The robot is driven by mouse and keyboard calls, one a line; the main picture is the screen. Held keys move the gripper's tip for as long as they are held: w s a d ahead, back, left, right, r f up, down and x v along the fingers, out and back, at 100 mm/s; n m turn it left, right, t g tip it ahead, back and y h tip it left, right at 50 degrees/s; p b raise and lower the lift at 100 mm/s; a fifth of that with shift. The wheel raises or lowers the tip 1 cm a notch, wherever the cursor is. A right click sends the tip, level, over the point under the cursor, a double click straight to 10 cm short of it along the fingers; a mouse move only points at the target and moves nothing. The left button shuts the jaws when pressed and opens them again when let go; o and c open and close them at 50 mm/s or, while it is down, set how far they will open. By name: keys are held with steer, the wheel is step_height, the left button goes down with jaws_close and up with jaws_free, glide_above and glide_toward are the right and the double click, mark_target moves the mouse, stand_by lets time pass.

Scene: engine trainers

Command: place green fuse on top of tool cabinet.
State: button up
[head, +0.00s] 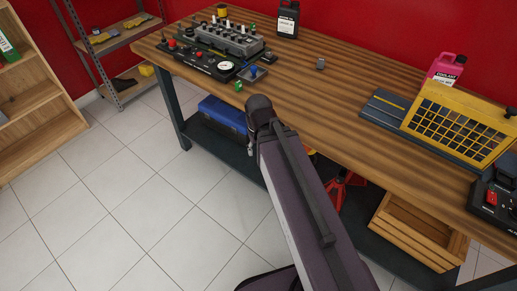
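A small green piece (238,86) sits near the front edge of the wooden workbench, beside the trainer panel with the gauge. Another small green part (252,27) shows behind the grey engine block. Both are too small to tell which is the green fuse. No tool cabinet can be made out. My arm rises from the bottom of the head view and ends in a dark joint in front of the bench edge. My gripper cannot be made out, and whether it holds anything does not show.
The workbench (320,95) has clear room in its middle. A black bottle (287,20), pink jug (446,68) and yellow grid-fronted unit (458,122) stand on it. Below are a blue toolbox (222,115), red stand (340,185) and wooden crate (415,230). Floor at left is open.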

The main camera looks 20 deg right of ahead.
steer(key=shift+o, duration=0.3)
steer(key=shift+o, duration=0.6)
steer(key=n+t+y+p, duration=0.2)
steer(key=n+t+p, duration=0.3)
steer(key=p, duration=1.2)
glide_toward(239, 82)
step_height(239, 82, up, 3)
steer(key=n+g, duration=0.1)
steer(key=shift+s+d+r, duration=0.15)
steer(key=shift+d, duration=0.15)
steer(key=b+x, duration=0.8)
steer(key=shift+a+f, duration=0.1)
steer(key=shift+f, duration=0.2)
steer(key=shift+f, duration=0.1)
steer(key=shift+w+b+x, duration=0.2)
steer(key=shift+b+x, duration=2.1)
steer(key=shift+x, duration=0.3)
